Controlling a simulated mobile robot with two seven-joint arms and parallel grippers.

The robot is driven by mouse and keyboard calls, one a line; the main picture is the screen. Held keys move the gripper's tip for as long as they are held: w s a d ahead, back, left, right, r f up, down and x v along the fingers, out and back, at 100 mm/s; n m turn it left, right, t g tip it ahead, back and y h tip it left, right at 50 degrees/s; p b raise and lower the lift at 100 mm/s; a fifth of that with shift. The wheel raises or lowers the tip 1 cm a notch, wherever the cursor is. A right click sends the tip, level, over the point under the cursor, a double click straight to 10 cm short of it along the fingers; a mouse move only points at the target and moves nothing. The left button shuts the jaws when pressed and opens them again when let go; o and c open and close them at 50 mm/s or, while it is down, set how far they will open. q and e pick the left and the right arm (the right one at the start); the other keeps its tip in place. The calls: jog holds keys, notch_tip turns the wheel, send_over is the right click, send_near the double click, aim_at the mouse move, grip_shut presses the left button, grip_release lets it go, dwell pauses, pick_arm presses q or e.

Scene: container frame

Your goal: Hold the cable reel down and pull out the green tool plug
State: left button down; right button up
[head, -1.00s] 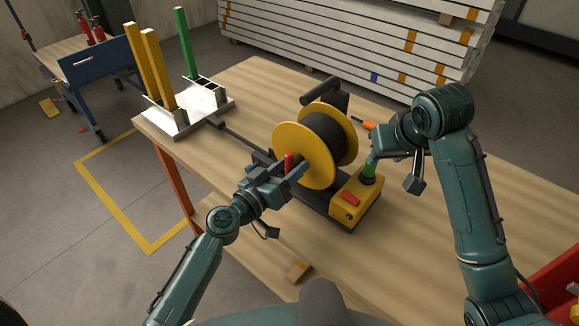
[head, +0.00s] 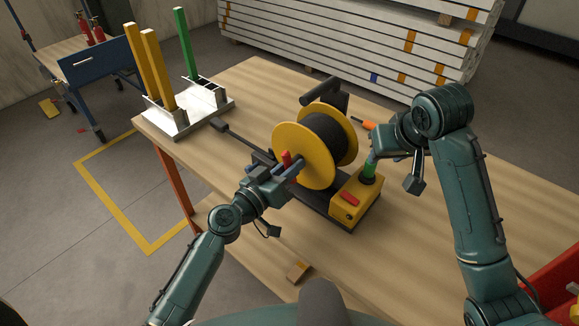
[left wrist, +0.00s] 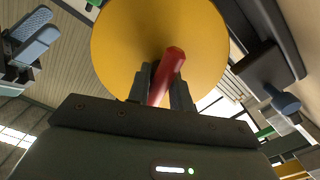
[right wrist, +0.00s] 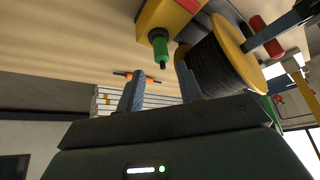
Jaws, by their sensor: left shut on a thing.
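The cable reel (head: 300,140), with yellow flanges and black cable, stands on a dark base on the table. My left gripper (head: 286,167) is shut on the red handle (left wrist: 168,70) at the reel's near face. The green tool plug (head: 369,171) stands in the yellow box (head: 348,205) right of the reel. It also shows in the right wrist view (right wrist: 161,47). My right gripper (right wrist: 160,88) has its fingers apart, with the plug lying beyond and between the tips. Whether a finger touches the plug is unclear.
An orange-handled tool (head: 368,124) lies behind the plug. A metal rack (head: 190,108) with yellow and green posts stands at the table's far left. A small wooden block (head: 298,270) lies near the front edge. The table right of the box is mostly clear.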

aim_at(370, 169)
jog(key=shift+o, duration=0.4)
dwell(0.6)
jog(key=shift+o, duration=0.8)
jog(key=shift+w+a, duration=0.1)
jog(key=shift+a, duration=0.1)
jog(key=shift+o, duration=1.1)
jog(key=w+a+n+g, duration=0.1)
jog(key=n, duration=0.1)
jog(key=a+n, duration=0.2)
jog(key=w+a+f+n+g, duration=0.1)
jog(key=n, duration=0.1)
jog(key=shift+w+a+g, duration=0.3)
jog(key=w+d+n+g, duration=0.1)
jog(key=w+d+n+g+h, duration=0.1)
jog(key=d, duration=0.1)
jog(key=shift+w+d+f+n+g, duration=0.1)
jog(key=shift+w+n+g, duration=0.2)
jog(key=shift+n, duration=0.1)
jog(key=shift+w+d, duration=0.15)
jog(key=shift+d, duration=0.25)
jog(key=shift+f, duration=4.4)
